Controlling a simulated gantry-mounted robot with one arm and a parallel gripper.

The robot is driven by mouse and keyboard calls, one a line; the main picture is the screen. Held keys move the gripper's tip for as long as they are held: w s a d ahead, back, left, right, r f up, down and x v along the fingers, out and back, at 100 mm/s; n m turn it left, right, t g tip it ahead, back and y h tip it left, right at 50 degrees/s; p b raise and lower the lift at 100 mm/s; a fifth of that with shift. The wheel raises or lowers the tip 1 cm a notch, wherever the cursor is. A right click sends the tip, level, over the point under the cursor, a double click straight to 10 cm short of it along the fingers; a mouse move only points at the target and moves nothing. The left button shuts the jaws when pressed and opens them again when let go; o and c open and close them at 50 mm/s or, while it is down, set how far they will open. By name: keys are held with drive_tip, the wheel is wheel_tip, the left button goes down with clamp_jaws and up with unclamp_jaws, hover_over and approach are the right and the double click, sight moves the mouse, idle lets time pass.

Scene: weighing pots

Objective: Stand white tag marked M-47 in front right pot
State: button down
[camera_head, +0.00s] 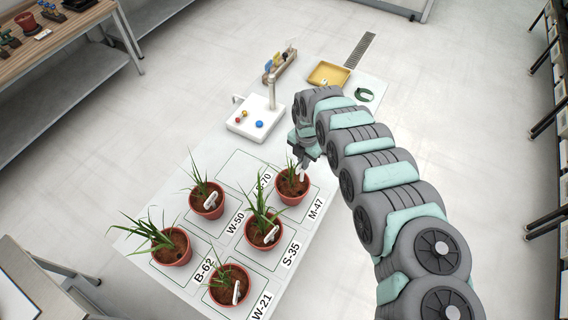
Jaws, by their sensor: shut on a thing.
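My gripper (302,164) is over the pot (291,197) beside the printed label M-47 (316,208), at the upper right of the pot group. It is shut on a small white tag (299,173), whose lower end is at or just above the soil; I cannot tell whether it touches. Any writing on the tag is too small to read. The pot is terracotta, with dark soil and a green grassy plant, and stands upright on the white table (325,188).
Other potted plants stand close by, at W-50 (207,212), S-35 (262,244), B-62 (178,261) and W-21 (229,300), most with white tags. A white scale (250,125), a yellow tray (328,75) and a wooden holder (278,70) are at the back. One marked square (240,170) is empty.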

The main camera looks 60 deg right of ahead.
sight(303, 175)
drive_tip(key=shift+s+f+b, duration=0.1)
drive_tip(key=shift+f+b, duration=0.55)
drive_tip(key=shift+f, duration=0.05)
wheel_tip(303, 175, down, 6)
drive_tip(key=b, duration=0.5)
drive_tip(key=shift+r, duration=0.1)
drive_tip(key=shift+f+b, duration=0.55)
drive_tip(key=shift+f, duration=0.3)
drive_tip(key=shift+f+b, duration=1.7)
drive_tip(key=shift+f, duration=0.85)
drive_tip(key=c, duration=1.5)
unclamp_jaws()
drive_tip(key=shift+r, duration=0.1)
wheel_tip(303, 175, up, 11)
drive_tip(key=p, duration=0.9)
drive_tip(key=shift+f, duration=0.2)
